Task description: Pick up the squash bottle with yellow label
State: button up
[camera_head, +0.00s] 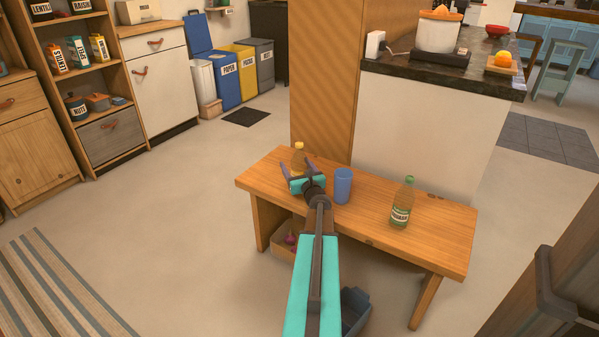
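A bottle with a yellow cap and amber contents (299,154) stands upright at the back left of the wooden bench (448,232). Its lower part and label are hidden behind my gripper. My gripper (298,168) points at it with its two dark fingers spread, one on each side of the bottle in the picture. I cannot tell whether the fingers are around the bottle or short of it. A second bottle with a green cap and a pale label (402,204) stands to the right on the bench.
A blue cup (343,186) stands on the bench just right of my gripper. A wooden post (322,90) and a counter (440,115) rise behind the bench. A box (283,246) and a blue-grey bin (356,310) are low down near the bench. Open floor lies to the left.

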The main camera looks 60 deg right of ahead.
aim_at(297, 158)
jog(key=c, duration=1.4)
jog(key=shift+r, duration=0.1)
jog(key=shift+r+p, duration=0.35)
jog(key=shift+r, duration=0.15)
jog(key=r, duration=0.1)
jog(key=r+p, duration=0.1)
jog(key=shift+s+a+r, duration=0.2)
jog(key=shift+s+r, duration=0.1)
jog(key=s+a+p, duration=0.1)
jog(key=s+a, duration=0.1)
jog(key=s, duration=0.2)
jog(key=s+a, duration=0.2)
jog(key=s, duration=0.3)
jog(key=s+a+r+p, duration=0.1)
jog(key=s+a, duration=0.1)
jog(key=s, duration=0.3)
jog(key=shift+a+r+p, duration=0.1)
jog(key=shift+p, duration=0.25)
